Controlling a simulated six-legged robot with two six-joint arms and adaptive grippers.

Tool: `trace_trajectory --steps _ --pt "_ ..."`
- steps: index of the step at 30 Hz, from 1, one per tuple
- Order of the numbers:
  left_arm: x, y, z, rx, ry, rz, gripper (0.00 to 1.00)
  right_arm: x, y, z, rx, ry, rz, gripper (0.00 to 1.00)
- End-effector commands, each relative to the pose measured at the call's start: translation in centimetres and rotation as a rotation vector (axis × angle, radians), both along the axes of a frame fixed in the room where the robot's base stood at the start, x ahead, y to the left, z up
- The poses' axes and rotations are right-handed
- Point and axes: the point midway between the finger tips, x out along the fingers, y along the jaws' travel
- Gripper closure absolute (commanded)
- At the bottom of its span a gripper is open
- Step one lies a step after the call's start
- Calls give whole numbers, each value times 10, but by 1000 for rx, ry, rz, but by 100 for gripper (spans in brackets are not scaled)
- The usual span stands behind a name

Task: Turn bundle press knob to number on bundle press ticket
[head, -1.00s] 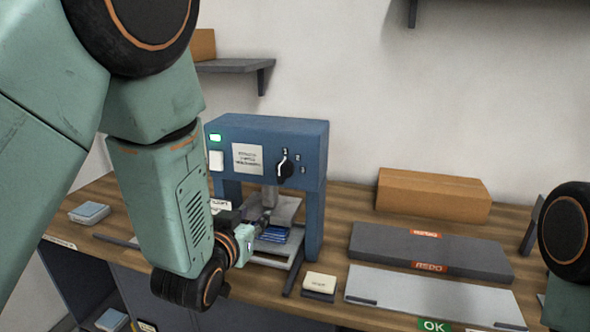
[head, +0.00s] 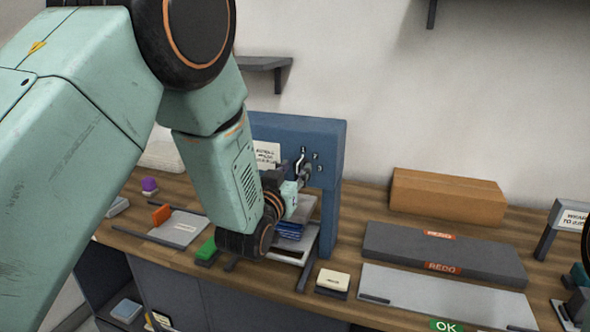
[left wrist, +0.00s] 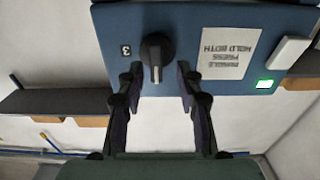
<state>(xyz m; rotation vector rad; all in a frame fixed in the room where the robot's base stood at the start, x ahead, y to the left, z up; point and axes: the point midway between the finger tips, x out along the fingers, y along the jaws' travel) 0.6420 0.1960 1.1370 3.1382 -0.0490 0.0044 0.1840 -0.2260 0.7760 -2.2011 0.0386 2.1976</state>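The blue bundle press (head: 331,215) stands on the bench behind my left arm. Its black knob (left wrist: 156,55) fills the upper middle of the left wrist view, its pale-edged bar pointing down in that upside-down picture. A number 3 (left wrist: 126,50) shows beside it; the head view shows numbers 1 to 3 around the knob. My left gripper (left wrist: 159,72) is open, one finger each side of the knob with gaps between; it covers the knob in the head view (head: 304,172). I cannot make out a ticket number. Part of my right arm shows at the right edge, its gripper unclear.
A white notice (left wrist: 228,53), a white button (left wrist: 291,50) and a green light (left wrist: 264,84) are on the press face. A shelf (head: 262,64) is above.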

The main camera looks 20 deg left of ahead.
Motion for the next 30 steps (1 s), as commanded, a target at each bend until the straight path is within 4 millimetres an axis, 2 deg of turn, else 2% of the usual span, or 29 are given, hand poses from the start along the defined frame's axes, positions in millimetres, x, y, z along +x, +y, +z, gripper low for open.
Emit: trace_trajectory --steps 3,13,25,30 --pt "7 -1 -1 1 2 -1 64 0 0 1 0 0 0 60" --pt "8 -2 -1 1 2 -3 65 0 0 1 0 0 0 60" --pt "8 -2 0 1 1 -3 99 0 0 1 0 0 0 60" --pt "8 -2 0 1 1 -4 100 0 0 1 0 0 0 60"
